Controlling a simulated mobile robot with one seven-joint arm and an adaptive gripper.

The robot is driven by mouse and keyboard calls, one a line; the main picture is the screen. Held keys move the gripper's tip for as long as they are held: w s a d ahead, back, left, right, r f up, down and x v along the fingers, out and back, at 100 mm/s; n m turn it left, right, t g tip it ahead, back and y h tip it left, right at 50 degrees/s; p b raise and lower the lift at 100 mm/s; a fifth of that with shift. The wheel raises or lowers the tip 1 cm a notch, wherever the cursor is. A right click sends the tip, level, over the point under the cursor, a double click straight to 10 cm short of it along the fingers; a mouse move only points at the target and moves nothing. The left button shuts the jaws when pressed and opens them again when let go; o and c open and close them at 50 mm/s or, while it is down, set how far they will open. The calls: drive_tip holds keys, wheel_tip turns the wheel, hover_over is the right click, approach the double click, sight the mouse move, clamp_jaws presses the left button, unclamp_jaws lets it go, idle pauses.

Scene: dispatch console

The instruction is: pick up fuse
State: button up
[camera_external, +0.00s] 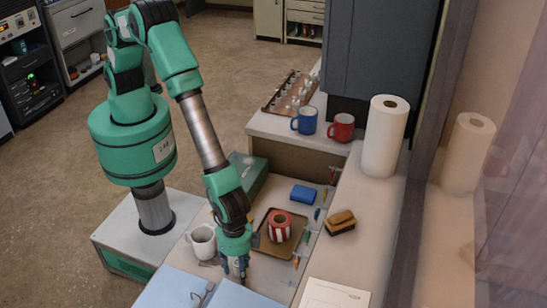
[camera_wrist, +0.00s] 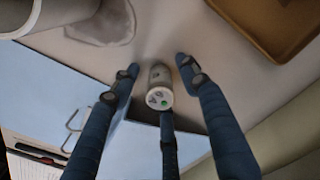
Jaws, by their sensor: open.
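The fuse (camera_wrist: 159,87) is a small grey-white cylinder with a pale end face and a green dot, seen in the wrist view. It lies on the light counter close to the edge of a blue sheet or folder (camera_wrist: 65,75). My gripper (camera_wrist: 156,72) is open, with one finger left of the fuse, one right of it and a third below it in the picture. I cannot tell whether any finger touches it. In the external view my gripper (camera_external: 235,266) is low over the counter, and I cannot make out the fuse there.
A white mug (camera_external: 201,241) stands just left of my gripper. A brown tray (camera_external: 268,246) with a red-and-white striped roll (camera_external: 279,225) is to the right. A sponge (camera_external: 340,222), a blue block (camera_external: 303,195) and a paper towel roll (camera_external: 385,140) are farther off.

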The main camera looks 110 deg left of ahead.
idle(0.5)
clamp_jaws()
drive_tip(key=shift+r, duration=0.15)
wheel_tip(320, 180, up, 10)
drive_tip(key=shift+f+p, duration=0.1)
drive_tip(key=shift+p, duration=0.65)
idle(0.4)
